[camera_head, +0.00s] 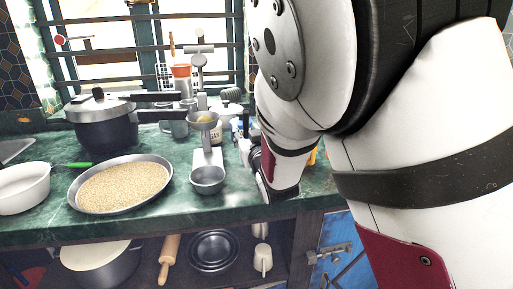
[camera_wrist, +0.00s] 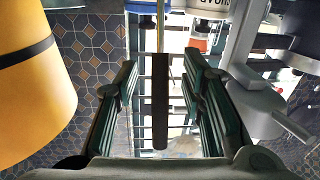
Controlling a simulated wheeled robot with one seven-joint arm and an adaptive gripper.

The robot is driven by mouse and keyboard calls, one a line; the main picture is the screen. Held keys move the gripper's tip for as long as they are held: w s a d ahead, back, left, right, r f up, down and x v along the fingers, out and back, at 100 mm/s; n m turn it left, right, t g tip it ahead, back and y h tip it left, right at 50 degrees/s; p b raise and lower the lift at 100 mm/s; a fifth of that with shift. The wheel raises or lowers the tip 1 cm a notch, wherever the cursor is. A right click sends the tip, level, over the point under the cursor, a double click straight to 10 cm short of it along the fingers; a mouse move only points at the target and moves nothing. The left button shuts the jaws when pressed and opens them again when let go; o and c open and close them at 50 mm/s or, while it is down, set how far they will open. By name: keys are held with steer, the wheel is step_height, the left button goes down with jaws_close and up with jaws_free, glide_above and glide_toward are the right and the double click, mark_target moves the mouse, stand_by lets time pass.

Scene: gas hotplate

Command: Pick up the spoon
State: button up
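My gripper (camera_wrist: 158,105) is open in the wrist view, its two dark green finger pads wide apart. A dark brown upright bar with a thin golden stem at its top (camera_wrist: 160,100) shows between the fingers, with clear gaps on both sides. It may be the spoon's handle; no spoon bowl shows, and I cannot tell its depth. In the head view my gripper (camera_head: 266,190) is mostly hidden behind my arm, low at the counter's right part. A green handle (camera_head: 74,165) by the white bowl at the left belongs to a utensil I cannot identify.
A grey metal appliance (camera_wrist: 260,85) stands close on the right in the wrist view, a yellow cylinder (camera_wrist: 32,85) on the left. On the green counter (camera_head: 120,228) are a pan of grain (camera_head: 80,203), a dark pot (camera_head: 107,133) and a white bowl (camera_head: 22,190).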

steer(key=shift+w+a, duration=0.15)
steer(key=shift+w, duration=0.25)
steer(key=shift+c, duration=0.3)
jaws_close()
steer(key=shift+r, duration=0.15)
